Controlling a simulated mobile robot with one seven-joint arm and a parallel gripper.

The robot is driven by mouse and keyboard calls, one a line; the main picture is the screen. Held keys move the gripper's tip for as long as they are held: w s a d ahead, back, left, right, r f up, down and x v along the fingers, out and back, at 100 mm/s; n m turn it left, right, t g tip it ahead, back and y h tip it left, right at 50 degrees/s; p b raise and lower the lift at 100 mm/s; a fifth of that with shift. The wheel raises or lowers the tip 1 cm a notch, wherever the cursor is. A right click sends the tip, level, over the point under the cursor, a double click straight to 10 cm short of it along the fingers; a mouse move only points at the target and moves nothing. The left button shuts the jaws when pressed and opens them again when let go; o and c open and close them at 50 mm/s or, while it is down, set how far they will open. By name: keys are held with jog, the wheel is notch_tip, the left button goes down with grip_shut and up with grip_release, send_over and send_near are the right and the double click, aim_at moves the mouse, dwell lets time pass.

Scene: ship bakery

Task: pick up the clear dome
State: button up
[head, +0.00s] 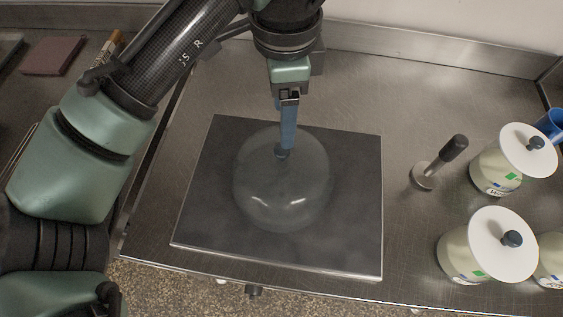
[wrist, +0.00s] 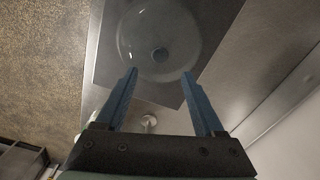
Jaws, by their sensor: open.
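The clear dome (head: 283,195) is a see-through cover with a small dark knob on top. It sits on a dark square slab (head: 207,220) on the steel counter. In the wrist view the dome (wrist: 135,42) shows beyond the fingertips, with its dark knob between their lines. My gripper (head: 286,148) points down over the dome, its blue fingers close to the knob in the head view. In the wrist view my gripper (wrist: 159,76) is open, with nothing between its two blue fingers. I cannot tell whether a finger touches the knob.
A metal tamper-like tool (head: 438,163) with a black handle stands right of the slab. White-lidded jars (head: 486,247) stand at the right, with a blue mug (head: 550,125) behind. A brown block (head: 53,56) lies at far left. The counter behind the slab is clear.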

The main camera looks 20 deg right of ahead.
aim_at(282, 169)
notch_tip(282, 169, down, 3)
jog(key=shift+a+f+p, duration=0.15)
jog(key=shift+f+p, duration=0.4)
jog(key=shift+f, duration=2.05)
grip_shut()
